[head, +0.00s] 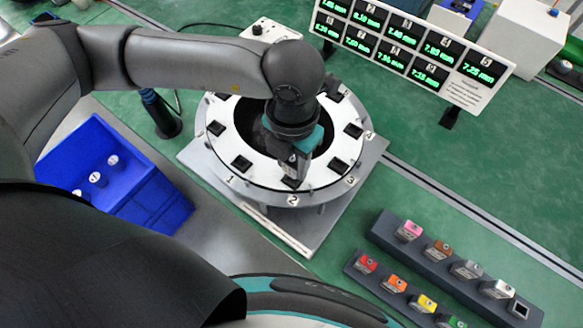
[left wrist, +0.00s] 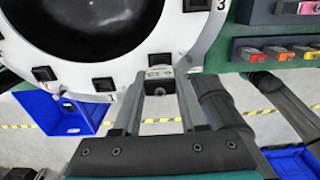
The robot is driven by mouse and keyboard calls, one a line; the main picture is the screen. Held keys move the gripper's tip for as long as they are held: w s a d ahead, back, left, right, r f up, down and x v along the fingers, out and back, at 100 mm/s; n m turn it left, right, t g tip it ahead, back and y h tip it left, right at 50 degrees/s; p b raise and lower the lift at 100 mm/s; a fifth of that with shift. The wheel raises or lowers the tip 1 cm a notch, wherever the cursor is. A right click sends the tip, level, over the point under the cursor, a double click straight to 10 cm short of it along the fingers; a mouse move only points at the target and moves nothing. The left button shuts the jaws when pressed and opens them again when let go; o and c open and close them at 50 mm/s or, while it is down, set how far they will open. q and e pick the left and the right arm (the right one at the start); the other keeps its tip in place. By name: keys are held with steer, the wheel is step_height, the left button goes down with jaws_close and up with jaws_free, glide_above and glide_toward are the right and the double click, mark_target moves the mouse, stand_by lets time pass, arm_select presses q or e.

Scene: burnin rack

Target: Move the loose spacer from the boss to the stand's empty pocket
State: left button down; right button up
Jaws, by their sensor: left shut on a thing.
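My left gripper (head: 297,164) points down at the near side of the white ring fixture (head: 264,178), by the number 2. It also shows in the left wrist view (left wrist: 159,88), with its fingers shut on a small grey block, the spacer (left wrist: 159,74). The spacer is at the ring's edge; I cannot tell whether it still touches the boss under it. In the head view the gripper mostly hides it. The dark stand (head: 460,262) at the lower right holds several coloured spacers. My right gripper is not in view.
A blue bin (head: 150,205) stands left of the ring. A display board (head: 410,50) with green readouts stands behind it. A dark post (head: 160,115) stands at the ring's left. Green bench between the ring and the stand is clear.

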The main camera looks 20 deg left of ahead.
mark_target(291, 158)
arm_select(q)
steer(key=shift+r+p, duration=0.9)
steer(key=shift+r, duration=0.65)
steer(key=shift+a, duration=0.1)
